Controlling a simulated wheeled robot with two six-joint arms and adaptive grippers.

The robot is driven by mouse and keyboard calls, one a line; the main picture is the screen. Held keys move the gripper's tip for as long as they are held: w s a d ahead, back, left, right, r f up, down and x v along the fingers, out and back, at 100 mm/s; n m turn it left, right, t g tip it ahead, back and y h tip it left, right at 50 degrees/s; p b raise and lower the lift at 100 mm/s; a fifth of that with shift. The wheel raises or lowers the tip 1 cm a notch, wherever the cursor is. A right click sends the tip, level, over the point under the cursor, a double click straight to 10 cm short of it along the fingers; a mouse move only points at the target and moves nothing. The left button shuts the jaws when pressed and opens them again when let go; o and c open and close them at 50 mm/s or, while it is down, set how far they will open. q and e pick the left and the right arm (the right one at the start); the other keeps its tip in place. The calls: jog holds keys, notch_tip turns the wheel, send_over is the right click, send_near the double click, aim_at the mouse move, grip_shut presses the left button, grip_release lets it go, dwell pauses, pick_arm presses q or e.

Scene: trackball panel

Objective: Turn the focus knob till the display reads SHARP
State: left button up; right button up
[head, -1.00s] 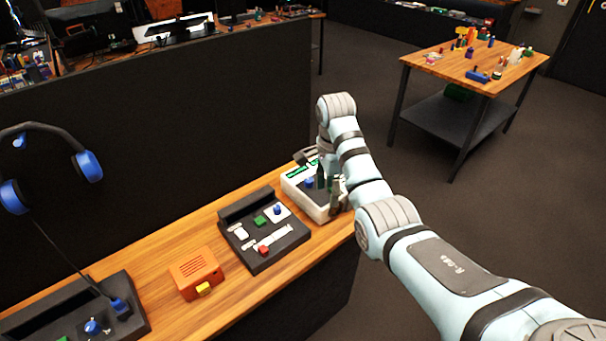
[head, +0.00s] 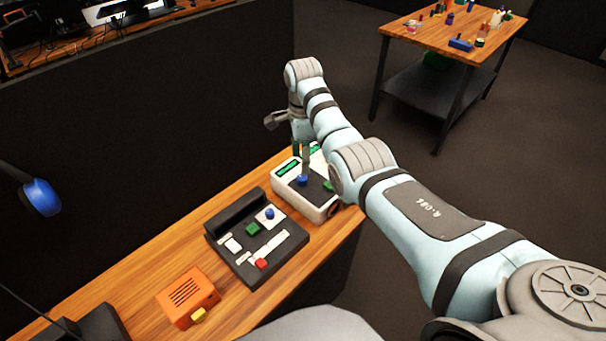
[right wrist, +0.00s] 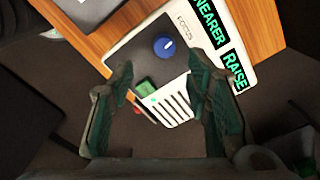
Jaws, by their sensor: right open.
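The white panel (head: 318,207) stands at the bench's right end. It also shows in the right wrist view (right wrist: 125,45), with the blue focus knob (right wrist: 164,47) beside the FOCUS label. The knob shows in the head view too (head: 303,180). The green-lettered displays read NEARER (right wrist: 208,22) and RAISE (right wrist: 235,70). My right gripper (right wrist: 170,72) is open and empty above the panel. The knob shows beyond the gap between its fingers, apart from both. In the head view my right arm covers part of the panel. My left gripper is not in view.
A green button (right wrist: 147,88) and a slotted grille (right wrist: 172,109) share the panel. Left of it are a dark control box (head: 240,262) and an orange box (head: 184,299). A black partition (head: 130,150) backs the bench. Open floor lies to the right.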

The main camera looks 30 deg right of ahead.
aim_at(302, 177)
jog(key=f, duration=0.2)
jog(key=f+b, duration=0.1)
jog(key=f, duration=0.1)
jog(key=w+f, duration=0.1)
jog(key=f, duration=0.2)
jog(key=shift+a, duration=0.1)
jog(key=shift+f+b, duration=0.35)
jog(key=shift+f, duration=0.1)
jog(key=shift+s+r, duration=0.2)
jog(key=shift+c, duration=1.3)
grip_shut()
jog(key=shift+r+n+p, duration=0.2)
jog(key=shift+n+p, duration=0.45)
jog(key=shift+n, duration=0.15)
jog(key=shift+n+p, duration=0.3)
jog(key=shift+n, duration=0.5)
jog(key=shift+f+n, duration=0.25)
jog(key=shift+n, duration=0.55)
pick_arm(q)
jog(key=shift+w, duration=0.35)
pick_arm(e)
jog(key=shift+o, duration=1.3)
grip_release()
jog(key=shift+w, duration=0.1)
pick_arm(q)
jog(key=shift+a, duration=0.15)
pick_arm(e)
jog(key=shift+r, duration=0.15)
